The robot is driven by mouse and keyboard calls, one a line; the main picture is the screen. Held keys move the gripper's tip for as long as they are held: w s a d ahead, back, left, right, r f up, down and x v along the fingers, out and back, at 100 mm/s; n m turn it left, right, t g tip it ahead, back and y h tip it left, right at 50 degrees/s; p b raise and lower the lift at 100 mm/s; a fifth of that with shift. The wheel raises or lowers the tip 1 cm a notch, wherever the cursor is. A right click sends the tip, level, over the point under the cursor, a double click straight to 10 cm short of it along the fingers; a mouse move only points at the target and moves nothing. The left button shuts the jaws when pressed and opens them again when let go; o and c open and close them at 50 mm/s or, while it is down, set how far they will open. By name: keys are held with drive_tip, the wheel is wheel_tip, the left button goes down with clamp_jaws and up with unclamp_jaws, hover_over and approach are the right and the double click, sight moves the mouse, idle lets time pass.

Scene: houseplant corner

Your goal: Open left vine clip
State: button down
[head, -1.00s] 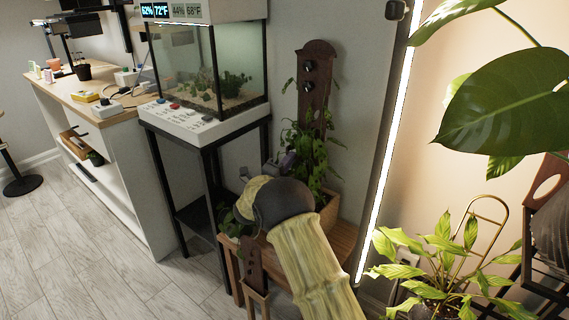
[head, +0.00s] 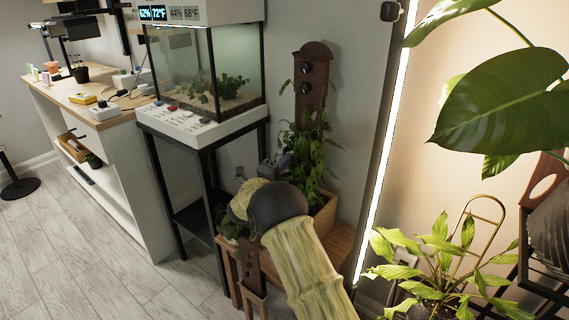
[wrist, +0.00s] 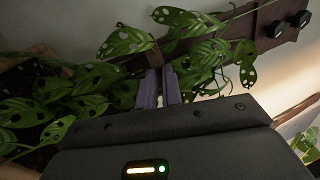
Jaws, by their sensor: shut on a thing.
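In the wrist view my gripper (wrist: 160,88) has its two purple fingers close together among the vine leaves (wrist: 125,42). A small pale piece (wrist: 160,101) shows in the narrow gap between them. It looks like the left vine clip, but the fingers and leaves hide most of it. A brown wooden post stands right behind the fingertips. In the head view my dark, rounded wrist covers much of the gripper, in front of the vine plant (head: 308,150) that climbs a brown board (head: 313,98).
The board has two black knobs (wrist: 275,29), well above the fingers. A wooden planter (head: 325,215) on a low bench (head: 338,243) holds the vine. A glass tank (head: 210,75) on a black stand is to the left. A bright light strip (head: 383,150) stands to the right.

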drive_tip(key=shift+f, duration=0.35)
idle(0.3)
drive_tip(key=c, duration=1.7)
unclamp_jaws()
drive_tip(key=shift+s+a, duration=0.1)
drive_tip(key=shift+o, duration=0.4)
drive_tip(key=shift+r, duration=0.15)
drive_tip(key=shift+r, duration=0.1)
